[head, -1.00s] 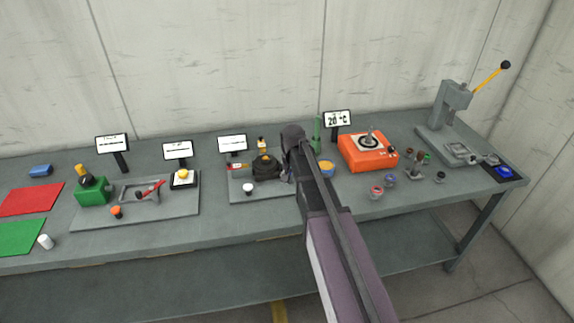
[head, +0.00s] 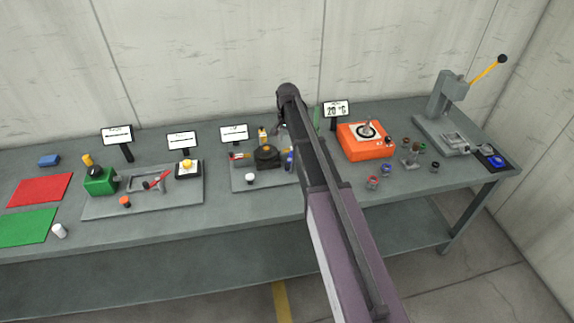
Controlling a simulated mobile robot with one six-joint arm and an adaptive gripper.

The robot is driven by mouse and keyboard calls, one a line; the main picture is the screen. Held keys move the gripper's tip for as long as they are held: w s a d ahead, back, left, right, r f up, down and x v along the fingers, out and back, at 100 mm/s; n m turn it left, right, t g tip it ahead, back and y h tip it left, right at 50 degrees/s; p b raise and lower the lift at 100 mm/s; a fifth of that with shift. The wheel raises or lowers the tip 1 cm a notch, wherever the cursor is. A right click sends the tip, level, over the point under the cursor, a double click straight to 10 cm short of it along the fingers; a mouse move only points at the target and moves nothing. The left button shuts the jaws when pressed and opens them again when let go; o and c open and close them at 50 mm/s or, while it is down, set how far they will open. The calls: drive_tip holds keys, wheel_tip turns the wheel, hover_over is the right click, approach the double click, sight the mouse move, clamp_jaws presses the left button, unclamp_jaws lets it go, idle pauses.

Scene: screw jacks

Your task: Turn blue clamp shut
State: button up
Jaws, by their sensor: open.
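A small blue upright part (head: 289,161), which looks like the blue clamp, stands at the right side of a dark round fixture (head: 266,157) on a grey base plate (head: 240,181). A red part (head: 238,155) sits on the fixture's left side. My arm partly covers the area right of the blue part, and its turn position is too small to tell. My gripper (head: 280,124) hangs above and behind the fixture, apart from the blue part. It is open and empty as far as I can see.
A white knob (head: 250,179) stands in front of the fixture, and a yellow-topped item (head: 262,135) behind it. A small screen (head: 233,133) stands at the back left. An orange heater box (head: 365,142) is to the right. Bare bench (head: 225,215) lies in front.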

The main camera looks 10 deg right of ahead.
sight(288, 164)
drive_tip(key=shift+f, duration=0.25)
wheel_tip(288, 164, down, 13)
drive_tip(key=b, duration=1.3)
drive_tip(key=shift+f+b, duration=0.15)
drive_tip(key=shift+b, duration=0.2)
clamp_jaws()
